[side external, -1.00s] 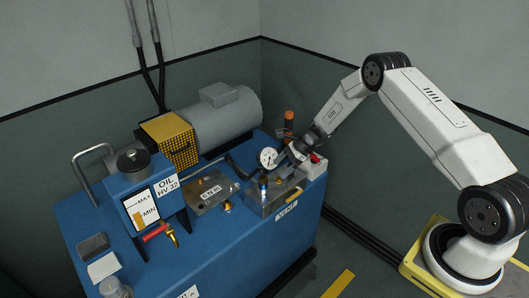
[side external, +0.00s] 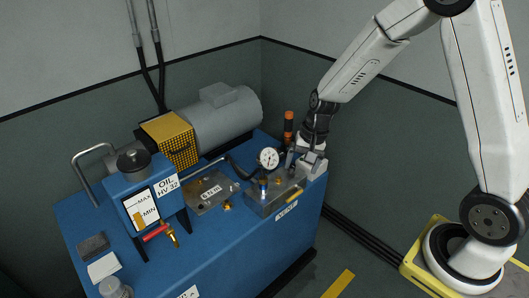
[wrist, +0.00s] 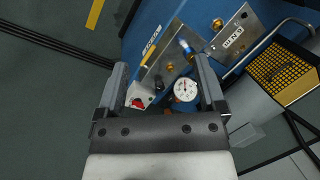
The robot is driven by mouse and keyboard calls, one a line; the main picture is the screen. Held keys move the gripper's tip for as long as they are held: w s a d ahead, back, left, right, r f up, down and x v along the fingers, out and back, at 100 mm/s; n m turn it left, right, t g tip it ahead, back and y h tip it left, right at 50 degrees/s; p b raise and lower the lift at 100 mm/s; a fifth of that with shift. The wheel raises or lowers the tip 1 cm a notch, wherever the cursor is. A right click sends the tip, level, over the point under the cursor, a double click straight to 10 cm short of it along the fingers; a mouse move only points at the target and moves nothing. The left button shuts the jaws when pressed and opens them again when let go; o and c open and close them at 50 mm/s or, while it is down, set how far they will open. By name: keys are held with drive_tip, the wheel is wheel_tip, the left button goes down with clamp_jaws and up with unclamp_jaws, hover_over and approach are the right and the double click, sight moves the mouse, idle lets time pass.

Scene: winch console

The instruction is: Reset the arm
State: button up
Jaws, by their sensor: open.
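My gripper (side external: 304,160) points down over the right end of the blue console (side external: 262,238), just right of the white-faced gauge (side external: 268,158). In the wrist view its two fingers stand wide apart (wrist: 160,65) with nothing held between them. The gauge (wrist: 185,90) and a white box (wrist: 141,93) with a red part show in the gap between the fingers. In the side view the gripper covers the red part of the white box (side external: 317,170). I cannot tell whether the gripper touches the box.
A metal valve block (side external: 268,202) with a blue-topped fitting sits left of the white box. An orange-topped handle (side external: 288,124) stands behind the gripper. An oil tank (side external: 140,195), a yellow mesh guard (side external: 171,139) and a grey motor (side external: 225,122) are further left. Free room lies above the console.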

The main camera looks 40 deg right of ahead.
drive_tip(key=s+a+r+n+h, duration=0.1)
drive_tip(key=s+r+n, duration=0.1)
drive_tip(key=s+n, duration=0.2)
drive_tip(key=s+a+r+n+t+h, duration=0.1)
drive_tip(key=s+r+n, duration=0.2)
drive_tip(key=s+n, duration=0.2)
drive_tip(key=shift+s+a, duration=0.3)
drive_tip(key=shift+s, duration=0.95)
drive_tip(key=shift+c, duration=0.3)
